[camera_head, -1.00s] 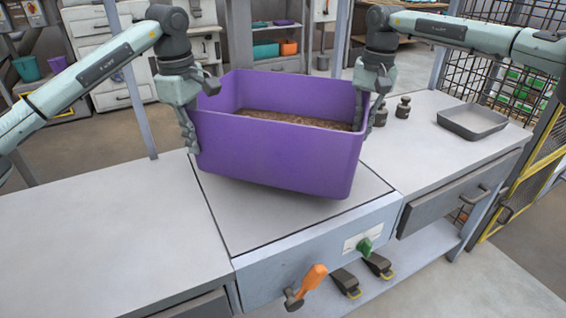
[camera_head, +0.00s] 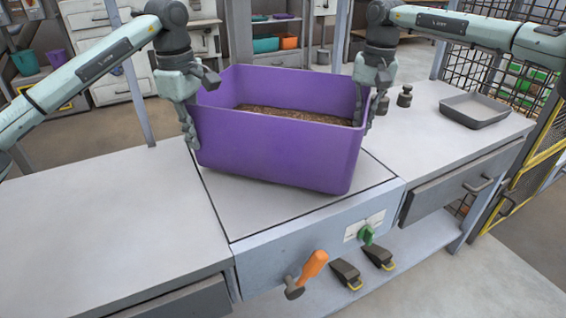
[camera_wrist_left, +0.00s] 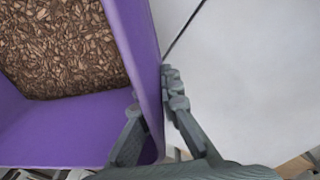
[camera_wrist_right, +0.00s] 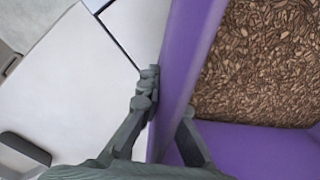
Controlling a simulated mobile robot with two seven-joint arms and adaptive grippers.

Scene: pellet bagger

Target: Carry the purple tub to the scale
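The purple tub (camera_head: 275,155) holds brown pellets (camera_head: 290,115) and is between my two grippers, over the square plate of the scale (camera_head: 265,212). I cannot tell whether its base touches the plate. My left gripper (camera_head: 190,130) is shut on the tub's left wall; in the left wrist view its fingers (camera_wrist_left: 155,115) lie on both sides of the purple wall (camera_wrist_left: 145,50). My right gripper (camera_head: 368,105) is shut on the right wall; in the right wrist view its fingers (camera_wrist_right: 168,115) lie on both sides of the wall (camera_wrist_right: 185,50).
Small dark weights (camera_head: 404,96) and a grey tray (camera_head: 474,110) stand on the right bench. A drawer (camera_head: 460,185) is below. An orange-handled tool (camera_head: 312,266) and a green knob (camera_head: 366,235) are at the scale's front. The left bench top (camera_head: 100,220) is clear.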

